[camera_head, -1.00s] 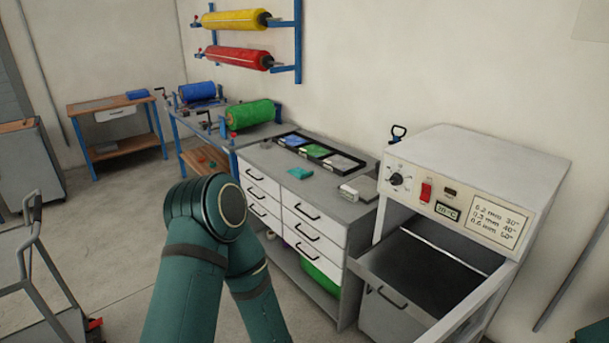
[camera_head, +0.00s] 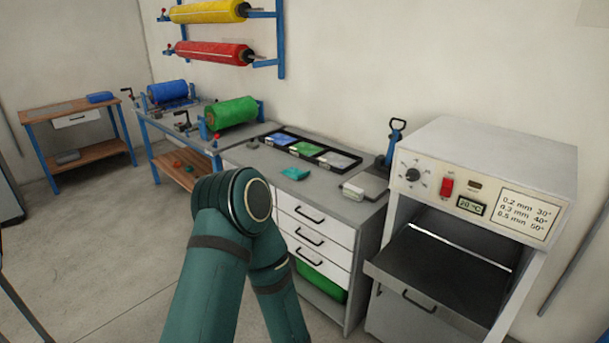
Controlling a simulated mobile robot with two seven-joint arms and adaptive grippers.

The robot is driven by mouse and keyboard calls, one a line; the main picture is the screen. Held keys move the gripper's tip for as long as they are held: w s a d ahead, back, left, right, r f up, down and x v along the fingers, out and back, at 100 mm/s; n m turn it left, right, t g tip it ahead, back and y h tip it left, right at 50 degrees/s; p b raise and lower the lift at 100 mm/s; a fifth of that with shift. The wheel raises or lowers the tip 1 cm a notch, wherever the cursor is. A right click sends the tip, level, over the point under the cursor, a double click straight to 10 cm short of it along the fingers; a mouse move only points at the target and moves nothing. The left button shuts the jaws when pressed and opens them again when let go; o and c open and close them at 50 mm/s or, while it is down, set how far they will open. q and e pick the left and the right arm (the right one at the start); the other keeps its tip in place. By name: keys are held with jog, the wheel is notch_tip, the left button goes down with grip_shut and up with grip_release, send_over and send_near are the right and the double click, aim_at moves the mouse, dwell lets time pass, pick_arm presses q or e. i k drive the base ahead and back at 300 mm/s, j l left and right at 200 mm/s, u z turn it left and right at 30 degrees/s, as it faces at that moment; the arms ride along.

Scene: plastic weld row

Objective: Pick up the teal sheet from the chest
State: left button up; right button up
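The teal sheet (camera_head: 295,174) is a small flat piece lying on the grey top of the white drawer chest (camera_head: 258,157), in front of a black tray. A teal arm of mine, bent at the elbow, rises in the lower middle of the view and hides part of the chest's left drawers. Nothing touches the sheet.
The black tray (camera_head: 349,171) holds blue, green and grey sheets. A grey block (camera_head: 364,187) lies on the chest's right end. A white heating machine (camera_head: 484,172) stands to the right. Benches with blue (camera_head: 167,92) and green (camera_head: 231,113) rolls stand left. Floor at left is clear.

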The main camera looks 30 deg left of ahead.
aim_at(295, 173)
jog(key=i+j+z, duration=0.1)
jog(key=j, duration=0.25)
jog(key=i+j, duration=0.25)
jog(key=i+j+z, duration=0.15)
jog(key=j, duration=0.3)
jog(key=i+j, duration=0.1)
jog(key=j, duration=0.25)
jog(key=i+j+z, duration=0.15)
jog(key=j, duration=0.2)
